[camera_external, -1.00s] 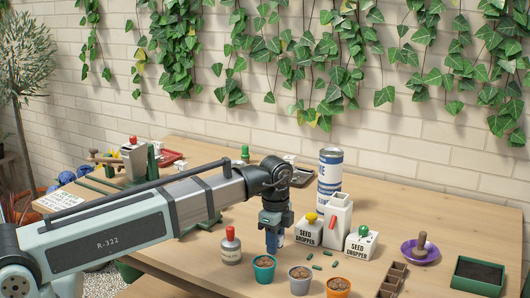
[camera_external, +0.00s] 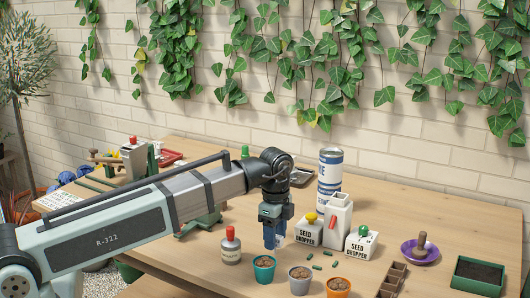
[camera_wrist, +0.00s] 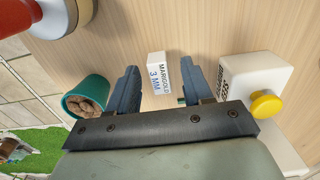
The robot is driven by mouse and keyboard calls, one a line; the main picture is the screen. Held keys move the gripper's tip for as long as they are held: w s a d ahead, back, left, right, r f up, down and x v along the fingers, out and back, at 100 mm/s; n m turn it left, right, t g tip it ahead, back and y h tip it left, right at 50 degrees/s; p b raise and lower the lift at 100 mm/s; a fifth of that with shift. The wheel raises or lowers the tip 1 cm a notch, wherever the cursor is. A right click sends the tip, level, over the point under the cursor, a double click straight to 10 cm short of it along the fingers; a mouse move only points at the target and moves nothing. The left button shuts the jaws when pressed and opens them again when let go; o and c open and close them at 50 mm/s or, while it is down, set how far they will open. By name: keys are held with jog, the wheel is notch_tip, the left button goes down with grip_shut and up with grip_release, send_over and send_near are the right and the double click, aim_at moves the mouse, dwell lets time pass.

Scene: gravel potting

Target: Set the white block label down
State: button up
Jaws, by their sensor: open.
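The white block label (camera_wrist: 157,72) stands on the wooden table in the wrist view, with "MARIGOLD 3 MM" in dark print on its side. My gripper (camera_wrist: 160,64) is open, with one finger on each side of the label and a visible gap to both. In the external view my gripper (camera_external: 272,245) points down just behind the teal pot, and the label is mostly hidden by the fingers there. I cannot tell the exact height of the fingertips above the table.
A teal pot (camera_external: 264,268) stands in front of my gripper, with a grey pot (camera_external: 300,280) to its right. A red-topped bottle (camera_external: 231,247) is on the left. A white seed dropper with a yellow knob (camera_external: 309,232) stands close on the right.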

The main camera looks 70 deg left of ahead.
notch_tip(320, 180, up, 10)
dwell(0.5)
